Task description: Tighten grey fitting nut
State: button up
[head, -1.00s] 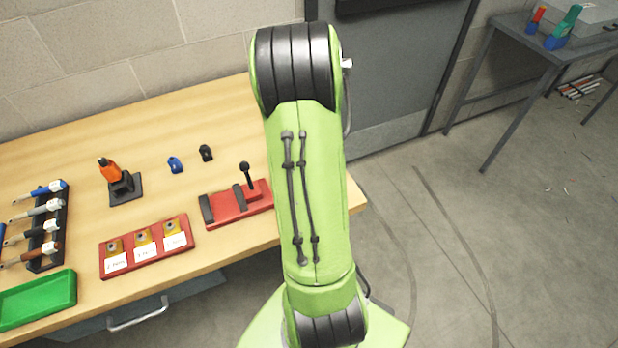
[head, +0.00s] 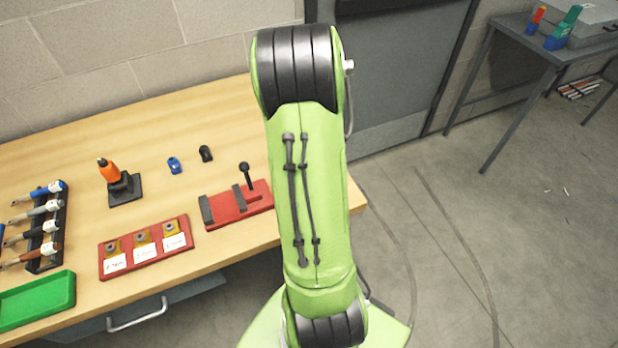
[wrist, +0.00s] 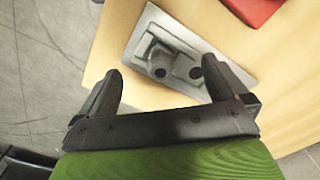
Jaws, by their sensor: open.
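In the wrist view, a grey plate (wrist: 190,42) lies on the wooden bench top and carries a grey fitting (wrist: 157,58) with a dark round end. I cannot tell its nut apart from its body. A dark round spot shows on the plate to its right. My gripper (wrist: 158,76) is open and empty, with one dark finger on each side of the fitting in the picture. I cannot tell the height of the fingertips above the plate. In the head view my green arm hides the gripper and the grey plate.
Left of my arm on the bench (head: 95,165) stand a red lever fixture (head: 228,208), a red tray (head: 145,258) of labelled yellow blocks, an orange-handled tool (head: 109,171) on a dark stand, a tool rack (head: 48,250) and a green tray (head: 37,300).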

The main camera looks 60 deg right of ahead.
notch_tip(320, 180, up, 7)
jog(key=p, duration=0.6)
jog(key=shift+r, duration=0.1)
dwell(0.4)
